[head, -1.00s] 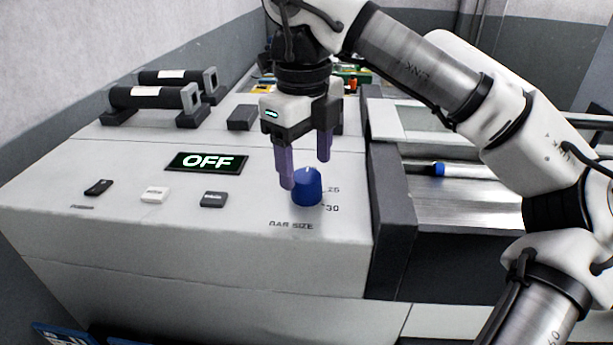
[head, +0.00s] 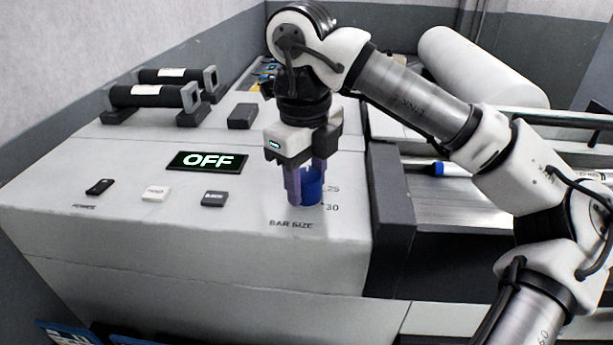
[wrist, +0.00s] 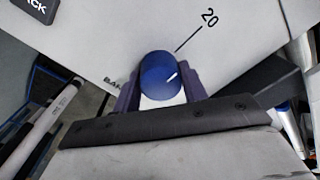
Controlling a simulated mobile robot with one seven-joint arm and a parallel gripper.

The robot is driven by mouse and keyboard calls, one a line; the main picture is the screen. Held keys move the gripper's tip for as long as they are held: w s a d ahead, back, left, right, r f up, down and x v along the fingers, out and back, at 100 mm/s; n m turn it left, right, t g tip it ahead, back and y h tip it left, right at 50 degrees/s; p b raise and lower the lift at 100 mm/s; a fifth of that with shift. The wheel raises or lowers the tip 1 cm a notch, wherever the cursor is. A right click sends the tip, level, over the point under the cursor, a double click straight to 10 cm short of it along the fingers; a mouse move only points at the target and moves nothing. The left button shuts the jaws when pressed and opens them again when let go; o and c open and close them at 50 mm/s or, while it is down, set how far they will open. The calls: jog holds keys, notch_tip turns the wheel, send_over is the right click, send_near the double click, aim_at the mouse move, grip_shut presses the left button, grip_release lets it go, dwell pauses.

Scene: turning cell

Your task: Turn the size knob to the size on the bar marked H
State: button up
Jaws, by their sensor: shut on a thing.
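The blue size knob (head: 312,188) stands on the sloped grey panel, above the printed words BAR SIZE. In the head view the marks 25 and 30 show to its right. My gripper (head: 307,190) is down around the knob, its purple fingers shut on the knob's sides.
A display (head: 207,161) reads OFF. Below it are a black power switch (head: 100,187), a white button (head: 156,193) and a dark button (head: 214,198). A dark raised edge (head: 392,210) borders the panel on the right.

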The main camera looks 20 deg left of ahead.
jog(key=shift+m, duration=0.3)
jog(key=shift+f+m+b, duration=0.1)
jog(key=shift+m+b, duration=0.75)
jog(key=shift+m, duration=0.05)
jog(key=m+b, duration=0.1)
jog(key=m, duration=0.2)
jog(key=shift+m+b, duration=0.3)
jog(key=shift+b, duration=0.05)
jog(key=m, duration=0.5)
jog(key=shift+m+b, duration=0.3)
jog(key=shift+b, duration=0.05)
jog(key=o, duration=1)
jog(key=shift+a, duration=0.1)
jog(key=shift+c, duration=0.2)
jog(key=shift+r, duration=0.25)
